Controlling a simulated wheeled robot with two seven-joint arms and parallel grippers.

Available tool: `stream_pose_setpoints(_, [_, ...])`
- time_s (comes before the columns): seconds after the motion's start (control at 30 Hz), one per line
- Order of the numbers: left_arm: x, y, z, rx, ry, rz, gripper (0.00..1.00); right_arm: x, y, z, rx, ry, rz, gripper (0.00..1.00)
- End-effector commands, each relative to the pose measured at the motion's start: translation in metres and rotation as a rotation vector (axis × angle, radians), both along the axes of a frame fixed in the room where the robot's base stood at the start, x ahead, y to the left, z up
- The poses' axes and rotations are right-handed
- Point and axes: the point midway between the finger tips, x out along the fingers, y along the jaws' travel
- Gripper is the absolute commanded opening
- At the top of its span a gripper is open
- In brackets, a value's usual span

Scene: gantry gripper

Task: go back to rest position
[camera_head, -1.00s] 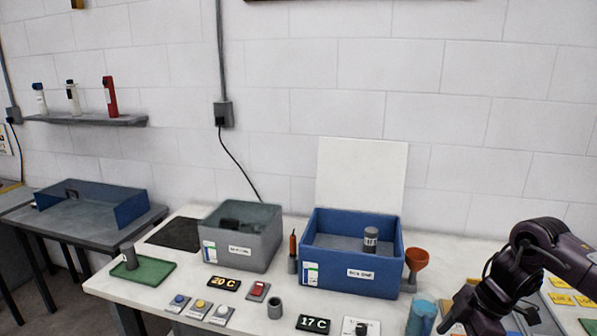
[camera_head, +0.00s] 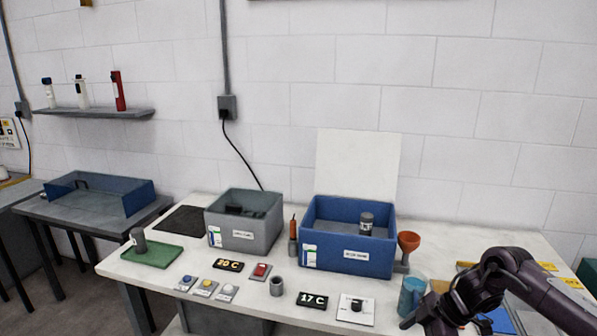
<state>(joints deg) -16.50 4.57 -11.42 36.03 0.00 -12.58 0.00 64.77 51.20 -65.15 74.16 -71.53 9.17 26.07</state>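One dark arm of mine comes in from the right edge, and its gripper (camera_head: 425,318) hangs low over the front right of the white table (camera_head: 160,283). I take it as my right gripper. Its fingers are small and dark, so I cannot tell whether they are open or shut. It is beside a teal mug (camera_head: 411,296), and I cannot tell if they touch. My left gripper is not in view.
A blue bin (camera_head: 345,250) holding a grey cylinder (camera_head: 366,223) and a grey bin (camera_head: 243,220) stand at the back. An orange funnel (camera_head: 408,242), a knob panel (camera_head: 355,309), a 17 C display (camera_head: 312,300) and a green tray (camera_head: 152,252) are around them.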

Motion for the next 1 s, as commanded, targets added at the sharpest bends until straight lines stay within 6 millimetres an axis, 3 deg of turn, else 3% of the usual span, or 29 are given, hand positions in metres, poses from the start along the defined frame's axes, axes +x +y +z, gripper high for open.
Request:
stream_pose_setpoints(0.17, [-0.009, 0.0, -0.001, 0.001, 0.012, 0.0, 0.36, 0.015, 0.035, -0.051, 0.091, -0.042, -0.047, 0.67])
stream_pose_setpoints(0.27, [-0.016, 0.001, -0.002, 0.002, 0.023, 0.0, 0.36, 0.022, 0.057, -0.093, 0.155, -0.069, -0.113, 0.67])
stream_pose_setpoints(0.37, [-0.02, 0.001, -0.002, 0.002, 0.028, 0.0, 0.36, 0.019, 0.074, -0.15, 0.214, -0.083, -0.231, 0.67])
stream_pose_setpoints(0.47, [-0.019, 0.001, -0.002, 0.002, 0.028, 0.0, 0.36, 0.002, 0.08, -0.214, 0.24, -0.076, -0.382, 0.67])
stream_pose_setpoints(0.57, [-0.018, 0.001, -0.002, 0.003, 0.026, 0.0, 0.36, -0.034, 0.075, -0.282, 0.226, -0.043, -0.544, 0.67])
stream_pose_setpoints(0.7, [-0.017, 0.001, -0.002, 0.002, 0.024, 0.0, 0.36, -0.104, 0.061, -0.362, 0.16, 0.026, -0.738, 0.67])
stream_pose_setpoints(0.87, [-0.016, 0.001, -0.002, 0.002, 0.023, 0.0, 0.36, -0.202, 0.045, -0.434, 0.047, 0.124, -0.918, 0.67])
stream_pose_setpoints(1.0, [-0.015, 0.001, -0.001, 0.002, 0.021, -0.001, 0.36, -0.299, 0.033, -0.478, -0.071, 0.22, -1.043, 0.67])
